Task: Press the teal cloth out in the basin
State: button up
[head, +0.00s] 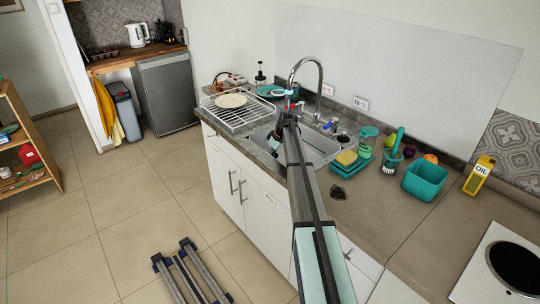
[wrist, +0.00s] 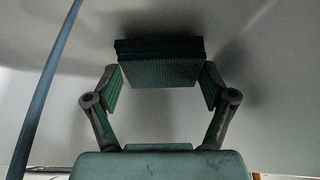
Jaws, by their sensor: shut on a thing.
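The teal cloth (wrist: 160,62) shows in the wrist view as a dark, textured, folded block with straight edges. My gripper (wrist: 160,80) has one finger on each side of it and is shut on it. Grey basin surface surrounds the cloth, and shadows fall on both sides. I cannot tell how firmly the cloth touches the basin floor. In the head view my arm reaches over the counter into the metal basin (head: 320,148), and the cloth is hidden there.
A tall curved faucet (head: 320,75) rises behind the basin. A dish rack (head: 240,118) with a plate stands left.

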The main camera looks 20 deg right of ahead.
jog(key=shift+f, duration=0.55)
dwell(0.5)
jog(key=shift+s+f+b, duration=0.15)
jog(key=shift+b, duration=0.15)
dwell(1.4)
jog(key=shift+r+p, duration=0.95)
jog(key=shift+r, duration=2.65)
